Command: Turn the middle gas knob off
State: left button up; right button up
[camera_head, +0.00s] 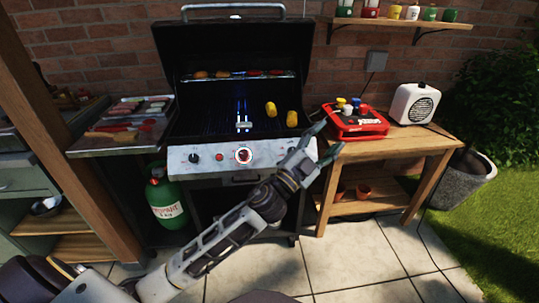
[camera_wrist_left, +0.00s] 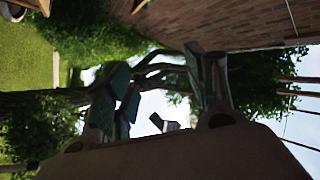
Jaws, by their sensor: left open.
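The gas grill (camera_head: 240,172) stands open against the brick wall. On its front panel the middle gas knob (camera_head: 244,155) shows a coloured ring around it; its exact angle is too small to read. A black knob (camera_head: 194,158) sits to its left. My left gripper (camera_head: 325,143) is open and empty, in front of the right end of the panel, with its fingers pointing up and right, away from the middle knob. My right gripper is not in view.
A red button (camera_head: 219,157) lies between the knobs. Corn cobs (camera_head: 271,109) and other food lie on the grates. A green gas bottle (camera_head: 166,200) stands below left.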

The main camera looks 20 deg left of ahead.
pick_arm(q)
jog(key=s+d+r+m+g+h, duration=0.2)
jog(key=d+r+m+g+h, duration=0.25)
jog(key=d+m+h, duration=0.35)
jog(key=s+d+f+m+g, duration=0.2)
jog(key=d+f+m+g, duration=0.35)
jog(key=m+g, duration=0.7)
jog(key=w+a+f+m+y, duration=0.1)
jog(key=w+a+f+y, duration=0.2)
jog(key=a+f+y, duration=0.3)
jog(key=w+a+f+y, duration=0.2)
jog(key=a+f+y, duration=0.15)
jog(key=a, duration=0.45)
jog(key=w+a+r+n+y, duration=0.1)
jog(key=a+y, duration=0.4)
jog(key=a, duration=0.8)
jog(key=w+a+r+n+y, duration=0.1)
jog(key=a+r+n+y, duration=0.3)
jog(key=a, duration=0.9)
jog(key=shift+w+g+y, duration=0.25)
jog(key=shift+g+y, duration=0.15)
jog(key=shift+y, duration=0.45)
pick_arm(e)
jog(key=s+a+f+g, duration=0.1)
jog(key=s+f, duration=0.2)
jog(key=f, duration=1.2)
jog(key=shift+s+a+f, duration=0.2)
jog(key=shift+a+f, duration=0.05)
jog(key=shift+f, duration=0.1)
